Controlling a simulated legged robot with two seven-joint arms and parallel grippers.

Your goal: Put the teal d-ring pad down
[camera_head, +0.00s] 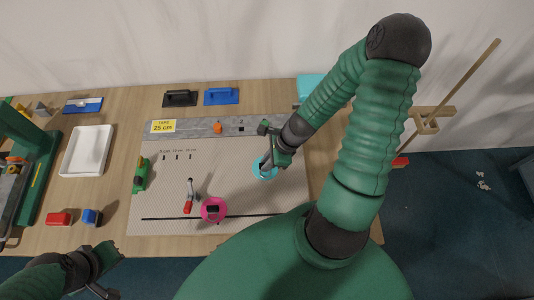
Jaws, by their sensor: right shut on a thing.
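The teal d-ring pad (264,173) is a small round teal piece at the right part of the grey mat (240,195). My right gripper (267,164) is shut on it from above and partly hides it. I cannot tell whether the pad touches the mat or is held just above it. My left gripper (108,273) is open and empty at the lower left, in front of the table's near edge.
A pink round tool (213,209), a red-handled tool (189,198) and a green tool (139,175) lie on the mat. A white tray (87,151) stands left. A larger teal item (310,85) is at the back. The mat's middle has free room.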

